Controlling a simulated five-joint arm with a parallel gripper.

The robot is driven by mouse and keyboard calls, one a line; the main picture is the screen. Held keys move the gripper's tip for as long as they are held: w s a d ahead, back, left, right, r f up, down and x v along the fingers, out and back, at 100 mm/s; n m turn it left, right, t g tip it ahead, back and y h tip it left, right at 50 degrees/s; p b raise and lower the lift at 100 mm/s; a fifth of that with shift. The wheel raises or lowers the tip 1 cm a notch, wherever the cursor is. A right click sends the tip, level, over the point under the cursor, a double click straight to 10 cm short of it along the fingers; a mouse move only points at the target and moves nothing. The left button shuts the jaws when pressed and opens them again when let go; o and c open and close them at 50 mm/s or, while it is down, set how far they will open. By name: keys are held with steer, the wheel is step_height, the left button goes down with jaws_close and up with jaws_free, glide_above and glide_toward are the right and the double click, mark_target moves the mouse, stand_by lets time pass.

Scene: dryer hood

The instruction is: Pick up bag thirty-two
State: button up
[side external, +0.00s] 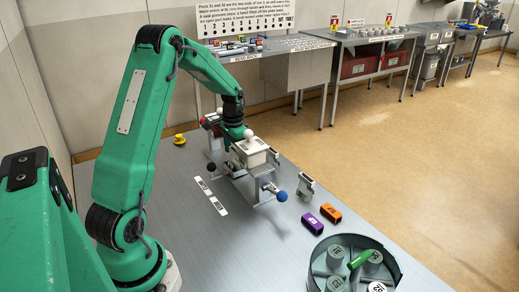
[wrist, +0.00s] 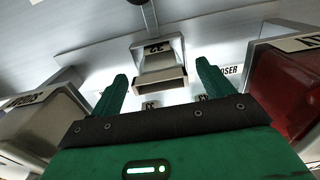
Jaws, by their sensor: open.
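My gripper (side external: 238,130) is at the far part of the bench, close to a white-topped fixture (side external: 252,152) with lever arms and blue and dark ball knobs. In the wrist view my gripper (wrist: 162,72) shows two green fingers spread apart with nothing between them. I cannot pick out bag thirty-two with certainty. A round grey tub (side external: 318,268) at the front right holds several pale round-topped items with number labels and one green piece (side external: 360,260).
A purple block (side external: 312,223), an orange block (side external: 331,213) and a small grey holder (side external: 307,188) stand right of the fixture. A yellow piece (side external: 179,139) sits at the back left. In the wrist view, a red container (wrist: 290,90) is at right and a greyish one (wrist: 40,120) at left.

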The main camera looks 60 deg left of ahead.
steer(key=shift+f, duration=0.95)
steer(key=c, duration=1.1)
steer(key=shift+r, duration=0.2)
steer(key=shift+r, duration=4.85)
